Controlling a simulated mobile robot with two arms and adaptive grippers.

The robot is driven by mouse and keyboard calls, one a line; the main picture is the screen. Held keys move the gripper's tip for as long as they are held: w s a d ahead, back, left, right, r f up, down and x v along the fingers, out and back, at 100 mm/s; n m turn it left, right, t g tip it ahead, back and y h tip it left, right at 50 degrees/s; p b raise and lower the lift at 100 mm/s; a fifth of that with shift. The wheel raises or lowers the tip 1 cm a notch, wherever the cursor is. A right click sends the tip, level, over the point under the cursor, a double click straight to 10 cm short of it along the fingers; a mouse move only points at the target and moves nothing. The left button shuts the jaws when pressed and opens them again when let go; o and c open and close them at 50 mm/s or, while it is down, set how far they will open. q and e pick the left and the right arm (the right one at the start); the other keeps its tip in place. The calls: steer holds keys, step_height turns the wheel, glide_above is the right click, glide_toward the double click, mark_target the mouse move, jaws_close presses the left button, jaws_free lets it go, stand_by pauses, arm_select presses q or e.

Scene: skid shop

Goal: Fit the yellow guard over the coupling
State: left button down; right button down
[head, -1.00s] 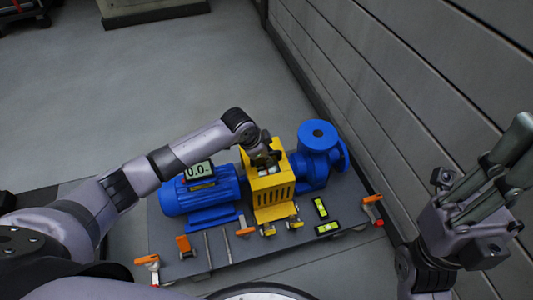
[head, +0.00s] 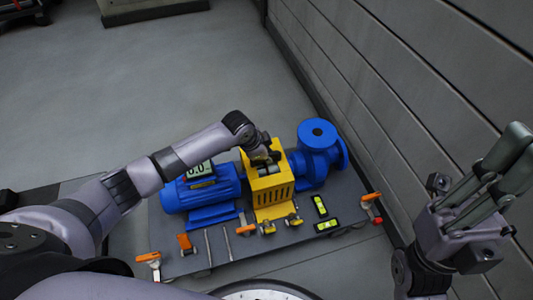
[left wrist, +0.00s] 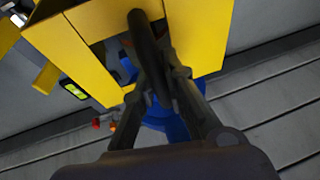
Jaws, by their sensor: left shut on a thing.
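The yellow guard (head: 272,197) stands upright between the blue motor (head: 200,190) and the blue pump (head: 318,152) in the head view, over the place between them. Its slotted side faces me. The coupling is hidden, so I cannot tell how the guard sits on it. My left gripper (head: 268,158) is at the guard's top and shut on it. In the left wrist view, the gripper's dark fingers (left wrist: 163,88) reach into the opening between the guard's yellow panels (left wrist: 78,50). My right gripper (head: 521,150) is raised at the right, away from the skid; its jaw opening is unclear.
A display (head: 198,172) sits on the motor. A panelled wall (head: 400,110) runs close behind the pump.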

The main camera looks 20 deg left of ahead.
arm_select(q)
steer(key=shift+w+r, duration=0.1)
steer(key=c, duration=1.9)
jaws_free()
steer(key=o, duration=0.3)
steer(key=shift+o, duration=0.2)
steer(key=shift+o, duration=0.7)
steer(key=o, duration=0.3)
steer(key=shift+o, duration=0.2)
